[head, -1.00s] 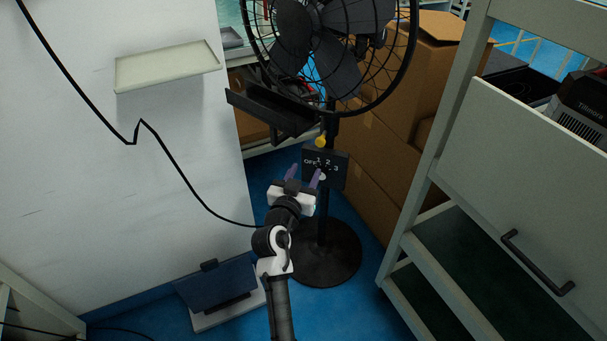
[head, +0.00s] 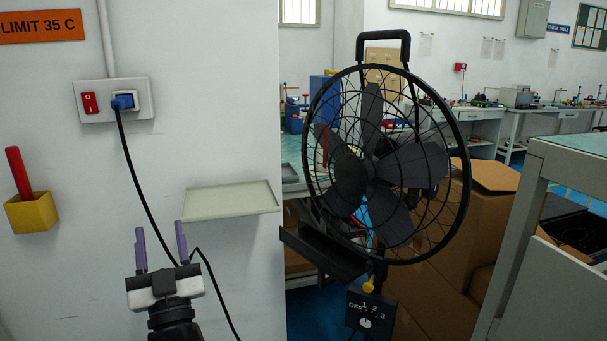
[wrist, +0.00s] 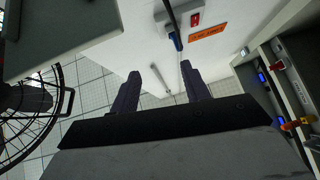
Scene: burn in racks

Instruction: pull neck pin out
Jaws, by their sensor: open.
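The black fan (head: 375,165) stands on a post right of the white wall, its round cage facing forward. A small yellow knob (head: 368,286), which looks like the neck pin, sits on the post below the cage and just above the dial box (head: 371,312). My gripper (head: 160,236) is open and empty in front of the wall, well left of the pin and apart from the fan. In the wrist view, my open gripper (wrist: 160,72) has nothing between its fingers. The fan's cage (wrist: 25,140) shows at the left edge there; the pin cannot be made out.
A pale wall shelf (head: 231,201) lies between my gripper and the fan. A black cord (head: 134,180) hangs from the blue plug (head: 122,102) beside a red switch (head: 89,102). Cardboard boxes (head: 490,220) and a grey rack (head: 515,240) stand at the right.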

